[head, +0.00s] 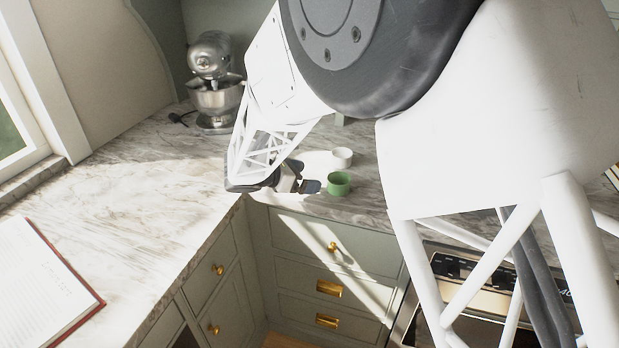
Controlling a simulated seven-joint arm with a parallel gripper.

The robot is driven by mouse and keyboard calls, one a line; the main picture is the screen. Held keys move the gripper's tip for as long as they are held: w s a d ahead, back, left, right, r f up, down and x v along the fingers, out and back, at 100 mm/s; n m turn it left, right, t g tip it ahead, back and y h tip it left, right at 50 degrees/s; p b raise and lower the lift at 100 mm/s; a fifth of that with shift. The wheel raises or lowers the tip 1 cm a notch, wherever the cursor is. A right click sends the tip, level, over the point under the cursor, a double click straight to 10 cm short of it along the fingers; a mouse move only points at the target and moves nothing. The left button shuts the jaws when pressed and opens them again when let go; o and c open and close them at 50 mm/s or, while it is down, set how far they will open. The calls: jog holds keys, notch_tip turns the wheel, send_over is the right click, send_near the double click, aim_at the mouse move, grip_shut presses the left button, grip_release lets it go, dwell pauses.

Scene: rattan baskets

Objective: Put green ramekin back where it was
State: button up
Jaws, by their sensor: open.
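The green ramekin (339,184) stands upright on the marble countertop, near its front edge above the drawers. A white ramekin (342,158) stands just behind it. My gripper (304,177) is just left of the green ramekin, with its dark fingers apart and nothing seen between them. The fingertips are close to the green ramekin's left side; I cannot tell whether they touch it. My arm hides part of the counter behind and to the right.
A silver stand mixer (213,85) stands at the back left. An open book (45,285) lies on the left counter (130,215), which is otherwise mostly clear. Drawers with brass handles (329,288) are below the counter edge. An oven (470,290) is at lower right, partly behind my arm.

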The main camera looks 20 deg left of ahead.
jog(key=shift+d, duration=0.1)
jog(key=s+d+r+m+g+y, duration=0.1)
jog(key=s+d+r+m+g, duration=0.2)
jog(key=d, duration=0.7)
jog(key=s+d+r+m+g+y, duration=0.15)
jog(key=s+d+r+m, duration=0.3)
jog(key=d, duration=0.55)
jog(key=s+d+r+m+g, duration=0.3)
jog(key=d+r+m, duration=0.15)
jog(key=d, duration=0.45)
jog(key=s+d+m+y, duration=0.2)
jog(key=s+d+m, duration=0.2)
jog(key=s, duration=0.3)
jog(key=s+d+m+y, duration=0.2)
jog(key=s+d+m, duration=0.3)
jog(key=s, duration=0.3)
jog(key=s+d+r+m+y, duration=0.1)
jog(key=s+d+m+y, duration=0.2)
jog(key=s+d+m, duration=0.2)
jog(key=s+m, duration=0.1)
jog(key=s, duration=0.1)
jog(key=shift+s+d+t, duration=0.2)
jog(key=shift+s+t, duration=0.15)
jog(key=shift+s, duration=0.05)
